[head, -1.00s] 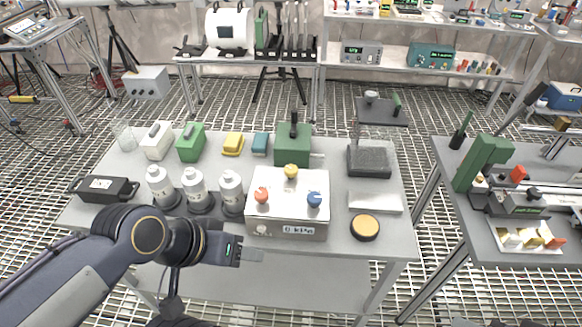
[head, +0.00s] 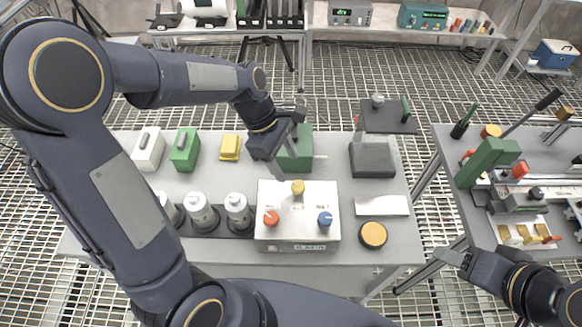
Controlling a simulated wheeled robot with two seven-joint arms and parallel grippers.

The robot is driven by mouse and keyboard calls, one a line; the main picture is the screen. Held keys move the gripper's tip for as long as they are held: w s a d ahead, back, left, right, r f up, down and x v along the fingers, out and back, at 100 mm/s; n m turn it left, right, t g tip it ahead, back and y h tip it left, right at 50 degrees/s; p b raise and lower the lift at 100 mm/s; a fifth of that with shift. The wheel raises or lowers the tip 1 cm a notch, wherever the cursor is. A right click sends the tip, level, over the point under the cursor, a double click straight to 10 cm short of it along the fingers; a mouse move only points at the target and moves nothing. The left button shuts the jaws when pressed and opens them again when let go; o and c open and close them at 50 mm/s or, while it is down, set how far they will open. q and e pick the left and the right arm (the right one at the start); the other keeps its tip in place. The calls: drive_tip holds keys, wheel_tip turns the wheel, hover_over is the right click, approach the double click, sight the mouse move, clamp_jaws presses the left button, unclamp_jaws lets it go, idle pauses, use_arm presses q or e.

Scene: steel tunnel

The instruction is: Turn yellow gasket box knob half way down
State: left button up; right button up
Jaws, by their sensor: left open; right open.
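The gasket box (head: 297,223) is a white box on the middle table, with three knobs on its top. The yellow knob (head: 298,187) is at the back centre, the red knob (head: 271,218) at front left and the blue knob (head: 325,219) at front right. My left gripper (head: 290,145) is open above the table, just behind and above the yellow knob, apart from it as far as I can tell. My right gripper (head: 455,258) is open and empty at lower right, beside the right table and away from the box.
White bottles (head: 201,211) stand left of the box. A green block (head: 297,150) is behind it, partly hidden by my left gripper. A round yellow-topped tin (head: 373,235) and a white plate (head: 382,206) lie to the right. A dark grey block (head: 372,160) stands at back right.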

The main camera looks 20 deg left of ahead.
sight(298, 185)
use_arm(q)
drive_tip(key=x, duration=0.7)
drive_tip(key=shift+f, duration=0.1)
drive_tip(key=shift+c, duration=0.4)
drive_tip(key=c, duration=0.9)
drive_tip(key=shift+m, duration=0.3)
